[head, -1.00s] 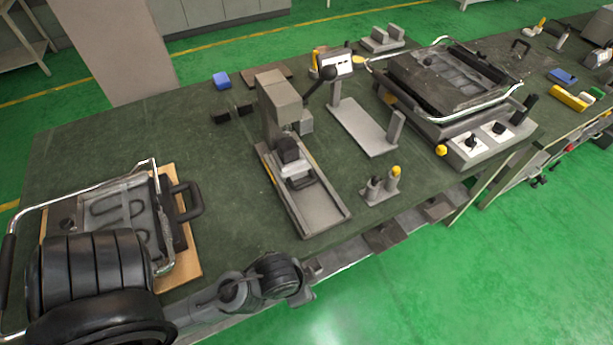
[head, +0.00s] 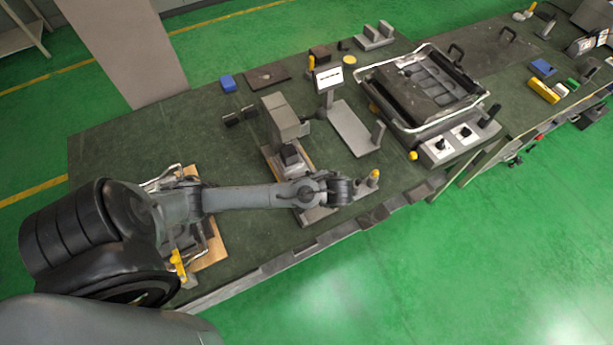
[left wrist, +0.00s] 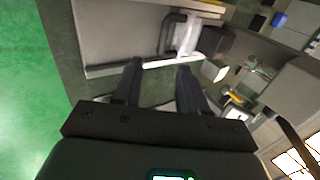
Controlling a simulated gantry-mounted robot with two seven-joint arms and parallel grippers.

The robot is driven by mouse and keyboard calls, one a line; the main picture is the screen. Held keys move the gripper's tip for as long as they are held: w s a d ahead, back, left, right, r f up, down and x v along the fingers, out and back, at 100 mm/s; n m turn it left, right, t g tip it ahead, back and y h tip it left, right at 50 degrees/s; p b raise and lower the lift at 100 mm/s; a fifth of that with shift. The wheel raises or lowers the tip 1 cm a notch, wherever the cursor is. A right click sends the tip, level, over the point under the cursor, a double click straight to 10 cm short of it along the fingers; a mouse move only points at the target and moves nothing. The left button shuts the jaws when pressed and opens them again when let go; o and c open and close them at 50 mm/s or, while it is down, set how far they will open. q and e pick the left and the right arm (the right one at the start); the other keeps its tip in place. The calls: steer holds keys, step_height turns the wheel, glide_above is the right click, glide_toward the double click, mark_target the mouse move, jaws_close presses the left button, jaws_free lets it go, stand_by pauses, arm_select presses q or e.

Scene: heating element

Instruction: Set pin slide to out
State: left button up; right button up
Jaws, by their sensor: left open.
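The grey press-like fixture (head: 284,118) stands mid-bench in the head view, with a dark block low on its front. My left arm crosses its front rail and hides much of the slide. In the left wrist view, a flat grey slide tray (left wrist: 115,30) carries a dark loop handle (left wrist: 168,36) beside a pale block and a black block. My left gripper (left wrist: 160,82) is open and empty, its two dark fingertips apart just short of the tray's edge and handle. Contact cannot be told. The slide's exact position is unclear. My right gripper is not in view.
A grey stand with a flat plate (head: 352,128) is right of the fixture. A yellow-tipped piece (head: 374,176) sits near my wrist. A large tray unit with knobs (head: 440,148) stands further right. A wooden board (head: 212,252) lies left. Bench between is mostly clear.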

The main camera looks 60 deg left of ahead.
arm_select(q)
steer(key=x, duration=1)
steer(key=shift+a+f+b, duration=0.1)
steer(key=shift+a+b, duration=0.25)
steer(key=shift+a, duration=0.05)
steer(key=shift+c, duration=0.2)
jaws_close()
